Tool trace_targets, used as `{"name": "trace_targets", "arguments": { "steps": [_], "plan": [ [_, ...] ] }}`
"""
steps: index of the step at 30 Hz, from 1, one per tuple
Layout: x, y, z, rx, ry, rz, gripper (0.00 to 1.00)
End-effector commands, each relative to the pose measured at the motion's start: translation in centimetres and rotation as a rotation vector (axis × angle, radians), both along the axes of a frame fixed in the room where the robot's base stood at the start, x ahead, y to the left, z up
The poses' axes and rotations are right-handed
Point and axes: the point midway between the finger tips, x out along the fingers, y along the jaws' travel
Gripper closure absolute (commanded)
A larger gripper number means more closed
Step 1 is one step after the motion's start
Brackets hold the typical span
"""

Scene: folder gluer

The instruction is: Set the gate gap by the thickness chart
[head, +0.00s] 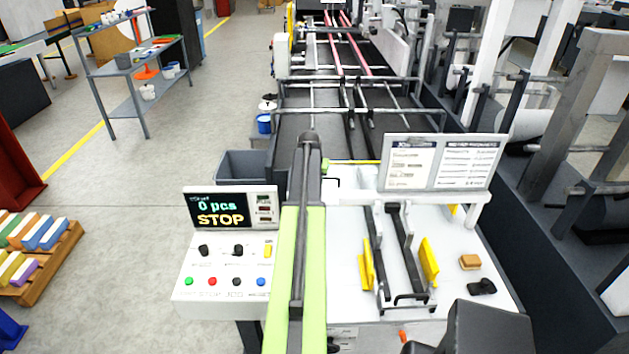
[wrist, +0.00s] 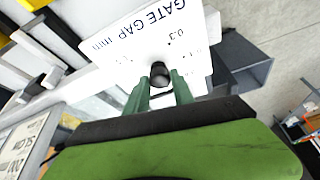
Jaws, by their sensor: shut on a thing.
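The gate gap dial plate (wrist: 128,48) is white and reads "GATE GAP mm" in the wrist view, with marks around a small dark knob (wrist: 160,73). One mark looks like 0.3; the others are too blurred to read, and I cannot tell the knob's setting. My gripper (wrist: 161,88) has its green fingers shut on the knob, one on each side. In the head view my arm hides the knob. The chart board (head: 440,162) with printed sheets stands at the back of the white table; its figures are too small to read.
A control panel (head: 226,258) at left shows "0 pcs STOP" above knobs and coloured buttons. Yellow guides (head: 429,262), a tan block (head: 470,262) and a small black item (head: 482,287) are on the white table. A grey bin (head: 243,165) stands behind the panel.

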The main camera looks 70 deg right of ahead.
Motion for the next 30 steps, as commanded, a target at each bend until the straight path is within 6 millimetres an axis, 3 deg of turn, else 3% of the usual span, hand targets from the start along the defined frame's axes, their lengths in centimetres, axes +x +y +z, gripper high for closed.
{"name": "trace_targets", "arguments": {
  "steps": [30],
  "plan": [
    [-0.20,-0.73,0.06,-0.006,-0.003,0.963,1.00]
  ]
}}
